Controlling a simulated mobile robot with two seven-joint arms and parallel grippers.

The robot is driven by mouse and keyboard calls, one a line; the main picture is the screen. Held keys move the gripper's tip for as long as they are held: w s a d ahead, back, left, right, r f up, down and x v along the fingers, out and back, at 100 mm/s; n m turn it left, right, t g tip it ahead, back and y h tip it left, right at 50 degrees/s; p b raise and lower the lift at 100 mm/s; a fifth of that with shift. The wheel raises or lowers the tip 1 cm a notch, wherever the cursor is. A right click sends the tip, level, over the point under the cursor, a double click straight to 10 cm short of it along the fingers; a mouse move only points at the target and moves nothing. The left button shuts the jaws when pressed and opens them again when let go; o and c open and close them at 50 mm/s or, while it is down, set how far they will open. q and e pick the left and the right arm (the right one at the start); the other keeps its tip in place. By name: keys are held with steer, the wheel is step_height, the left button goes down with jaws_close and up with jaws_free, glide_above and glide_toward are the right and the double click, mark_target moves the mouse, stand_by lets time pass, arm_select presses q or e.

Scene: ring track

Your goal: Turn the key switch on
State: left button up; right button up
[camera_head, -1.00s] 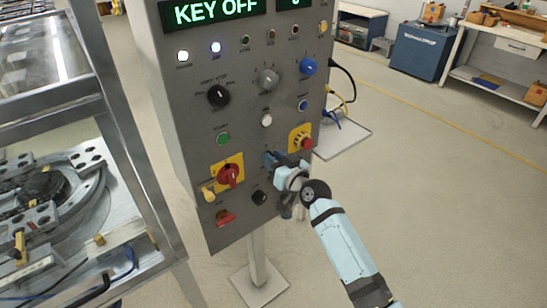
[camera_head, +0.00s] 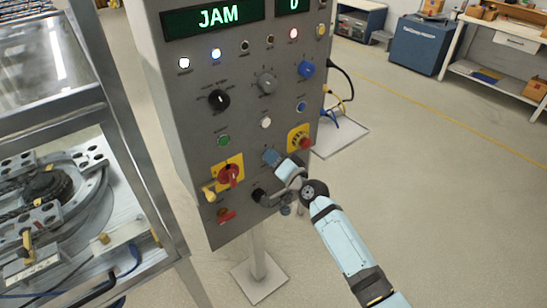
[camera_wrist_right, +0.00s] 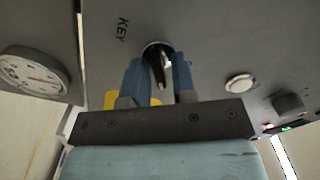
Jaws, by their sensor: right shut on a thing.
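The grey control panel (camera_head: 240,130) stands upright on a post, and its green display (camera_head: 218,17) reads JAM. My right gripper (camera_head: 271,158) is at the panel's lower part, coming in from the lower right. In the right wrist view its two blue fingers (camera_wrist_right: 160,78) are shut on the dark key (camera_wrist_right: 159,68) of the key switch, with the label KEY beside it. In the head view my gripper hides the key switch. My left gripper is not in view.
Near my gripper are a red rotary handle on a yellow plate (camera_head: 229,175), a red emergency button (camera_head: 304,143), a green button (camera_head: 223,141) and a black knob (camera_head: 258,195). A metal-framed machine (camera_head: 110,100) stands at left. Floor at right is clear.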

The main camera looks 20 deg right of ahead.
steer(key=shift+m, duration=0.5)
steer(key=o, duration=0.6)
steer(key=shift+s, duration=0.15)
steer(key=v, duration=1.3)
steer(key=shift+s+d+b, duration=0.15)
steer(key=shift+s+b, duration=0.15)
steer(key=shift+b, duration=0.1)
steer(key=s+a+f+n+g+h+p, duration=0.1)
steer(key=s+f+n+g+p, duration=0.1)
steer(key=s, duration=0.5)
steer(key=s+a+f+n+g+h+p, duration=0.1)
steer(key=s+a+f+n+g+p, duration=0.1)
steer(key=s+f+n+p, duration=0.2)
steer(key=s+a+f+n+g+h+p, duration=0.1)
steer(key=s+f+n+g+p, duration=0.1)
steer(key=s, duration=0.9)
steer(key=shift+a+f+n+p, duration=0.2)
steer(key=shift+f+n+p, duration=0.15)
steer(key=shift+n+p, duration=0.35)
steer(key=shift+a+f+n+p, duration=0.2)
steer(key=shift+f+n+p, duration=0.2)
steer(key=shift+n, duration=0.5)
